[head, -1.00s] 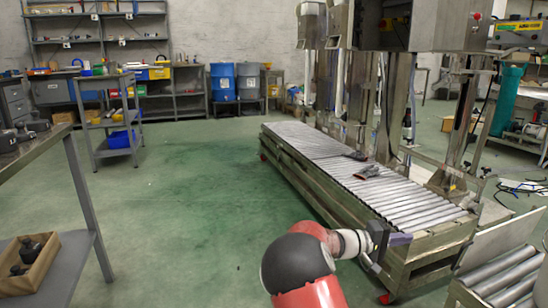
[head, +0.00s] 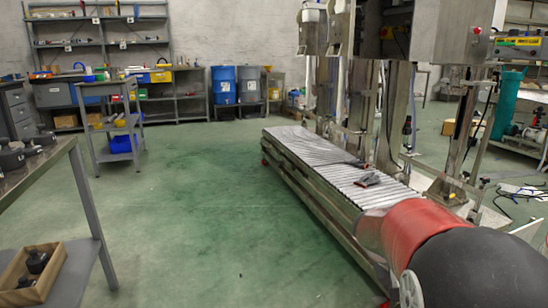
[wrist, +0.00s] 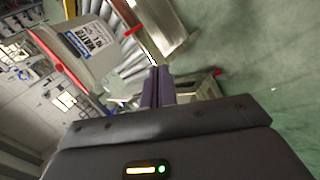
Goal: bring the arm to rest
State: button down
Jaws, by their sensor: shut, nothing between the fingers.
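My arm's red and black links fill the lower right of the head view, in front of the roller conveyor. My gripper is out of the head view. In the wrist view my gripper (wrist: 157,88) shows with its two purple-grey fingers together and nothing between them. The fingers point towards part of a metal frame and the green floor, apart from both as far as I can tell.
The roller conveyor (head: 310,150) runs beside my arm, with dark gloves (head: 372,179) on it. A steel bench (head: 45,165) stands at the left, with a box of dark parts (head: 32,272) on its lower shelf. The green floor (head: 190,210) between is clear.

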jog(key=s+a+r+t+y+p, duration=0.2)
jog(key=s+a+r+y+p, duration=0.1)
jog(key=s+a, duration=0.5)
jog(key=s+a+r+n+t+y+p, duration=0.1)
jog(key=s+a+r+t+y+p, duration=0.2)
jog(key=s+a+r+y, duration=0.2)
jog(key=s+a+r, duration=0.3)
jog(key=s, duration=0.2)
jog(key=shift+s+a+r+n+t, duration=0.2)
jog(key=shift+a+r+n+t, duration=0.1)
jog(key=shift+a, duration=0.1)
